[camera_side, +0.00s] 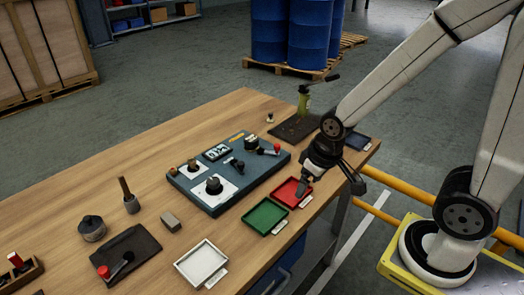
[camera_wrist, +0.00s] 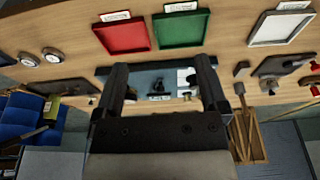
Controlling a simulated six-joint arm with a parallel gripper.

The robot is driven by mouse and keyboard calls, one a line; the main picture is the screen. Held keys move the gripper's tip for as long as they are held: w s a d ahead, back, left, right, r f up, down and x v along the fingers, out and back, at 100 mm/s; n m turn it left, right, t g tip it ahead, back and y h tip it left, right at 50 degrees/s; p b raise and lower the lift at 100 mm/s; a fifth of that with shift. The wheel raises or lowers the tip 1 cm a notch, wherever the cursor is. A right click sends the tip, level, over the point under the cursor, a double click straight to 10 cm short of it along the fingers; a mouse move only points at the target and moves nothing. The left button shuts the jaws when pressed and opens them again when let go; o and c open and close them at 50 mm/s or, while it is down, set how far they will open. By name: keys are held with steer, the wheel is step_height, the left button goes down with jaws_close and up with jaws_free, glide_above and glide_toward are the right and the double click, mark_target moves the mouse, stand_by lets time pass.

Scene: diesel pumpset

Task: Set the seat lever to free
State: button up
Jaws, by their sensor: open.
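A blue-grey control panel (camera_side: 228,175) lies on the wooden bench and carries several knobs and levers. My gripper (camera_side: 330,182) is open and empty, above the bench near the red tray, right of the panel. In the wrist view my gripper (camera_wrist: 161,68) shows both fingers apart, with part of the panel (camera_wrist: 145,80) seen between them; the fingers and palm hide the rest.
A red tray (camera_side: 291,203), a green tray (camera_side: 265,230) and a white tray (camera_side: 182,268) line the bench's near edge. A dark plate with a red-tipped lever (camera_side: 104,271) and a grey block (camera_side: 171,222) lie left. A green bottle-like object (camera_side: 303,102) stands at the back.

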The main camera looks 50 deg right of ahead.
steer(key=c, duration=0.3)
steer(key=n+g, duration=0.3)
steer(key=n, duration=0.3)
glide_above(277, 145)
steer(key=shift+d+f, duration=0.1)
steer(key=shift+f, duration=0.45)
steer(key=shift+f, duration=0.1)
steer(key=shift+f, duration=3.8)
jaws_close()
